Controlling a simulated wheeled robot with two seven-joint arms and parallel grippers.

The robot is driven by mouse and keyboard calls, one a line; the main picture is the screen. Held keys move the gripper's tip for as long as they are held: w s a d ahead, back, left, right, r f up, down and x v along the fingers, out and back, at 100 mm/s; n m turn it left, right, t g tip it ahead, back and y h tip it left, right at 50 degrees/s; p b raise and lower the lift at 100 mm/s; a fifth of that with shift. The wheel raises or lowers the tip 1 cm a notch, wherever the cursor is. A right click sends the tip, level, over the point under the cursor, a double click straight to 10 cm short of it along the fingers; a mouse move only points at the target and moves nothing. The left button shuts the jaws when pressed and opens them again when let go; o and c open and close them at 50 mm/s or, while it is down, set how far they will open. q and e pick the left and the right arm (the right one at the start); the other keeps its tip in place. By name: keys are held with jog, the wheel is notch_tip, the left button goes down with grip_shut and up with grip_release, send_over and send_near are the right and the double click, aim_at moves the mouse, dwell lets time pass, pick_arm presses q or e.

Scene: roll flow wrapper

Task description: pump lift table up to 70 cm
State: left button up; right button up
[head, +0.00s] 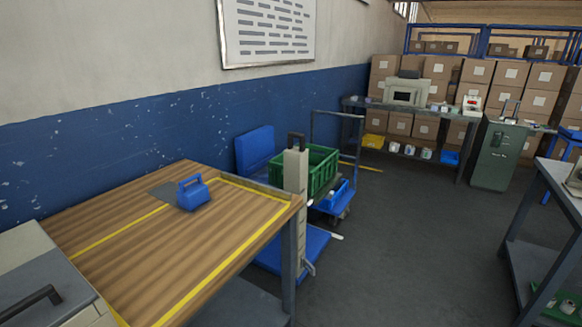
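What looks like the lift table has a low blue platform (308,243) near the floor, just beyond the wooden table. A cream upright column (296,185) with marks on its face and a dark handle on top stands at its near side. A small grey lever-like part (309,268) shows at the column's foot. The platform is partly hidden by the column and the wooden table. I cannot read any height on the column. Neither of my grippers is in view.
A wooden table (130,270) with yellow lines and a blue handled block (193,193) fills the front left. A green crate (322,170) sits behind the column, near a cart (340,205). A bench (545,200) stands right; grey floor (420,250) between is clear.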

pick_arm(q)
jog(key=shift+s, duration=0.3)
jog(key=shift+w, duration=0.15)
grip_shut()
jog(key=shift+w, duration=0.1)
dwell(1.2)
